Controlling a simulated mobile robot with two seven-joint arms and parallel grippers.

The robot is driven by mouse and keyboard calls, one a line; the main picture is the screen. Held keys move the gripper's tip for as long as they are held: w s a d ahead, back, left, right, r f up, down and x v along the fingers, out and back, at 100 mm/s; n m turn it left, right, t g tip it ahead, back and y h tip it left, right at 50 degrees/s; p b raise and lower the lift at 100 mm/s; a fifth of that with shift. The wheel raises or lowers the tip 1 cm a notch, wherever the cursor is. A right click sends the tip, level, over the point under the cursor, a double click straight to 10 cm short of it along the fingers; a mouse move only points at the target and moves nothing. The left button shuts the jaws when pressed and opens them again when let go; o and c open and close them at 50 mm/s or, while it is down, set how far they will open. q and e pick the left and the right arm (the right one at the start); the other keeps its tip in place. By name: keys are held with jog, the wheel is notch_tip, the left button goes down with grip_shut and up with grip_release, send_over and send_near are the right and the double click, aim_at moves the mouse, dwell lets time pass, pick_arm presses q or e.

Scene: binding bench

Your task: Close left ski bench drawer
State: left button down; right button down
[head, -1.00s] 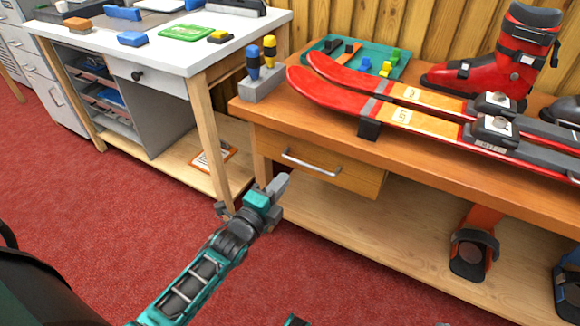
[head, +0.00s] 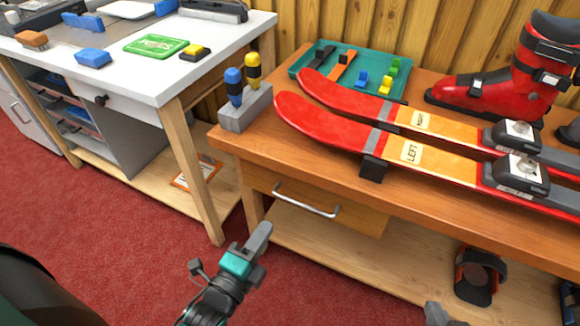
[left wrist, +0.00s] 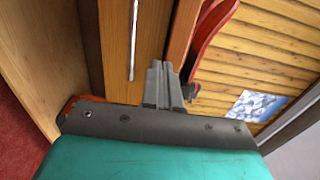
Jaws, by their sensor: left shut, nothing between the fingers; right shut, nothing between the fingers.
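The ski bench's left drawer (head: 345,212) has a wooden front with a silver bar handle (head: 306,201), under the bench top (head: 440,195). It looks nearly flush; I cannot tell whether a small gap remains. My left gripper (head: 262,235) is shut and empty, low and in front of the drawer's left part, apart from the handle. In the left wrist view, the shut fingers (left wrist: 162,82) point toward the drawer front (left wrist: 150,35), beside the handle (left wrist: 132,40); contact cannot be told. The tip of my right gripper (head: 437,313) shows at the bottom edge, shut.
Red skis (head: 330,125), a teal tray (head: 300,72), a screwdriver block (head: 245,110) and a red boot (head: 510,80) are on the bench. A white-topped workbench (head: 130,75) stands at left. Red carpet (head: 100,225) is clear in front.

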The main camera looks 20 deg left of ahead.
aim_at(296, 178)
pick_arm(q)
jog(key=shift+w+d+b, duration=0.2)
jog(key=shift+w+b, duration=1.45)
jog(key=shift+w, duration=5.3)
jog(key=w, duration=0.2)
jog(key=shift+w+r, duration=0.2)
jog(key=shift+w, duration=0.1)
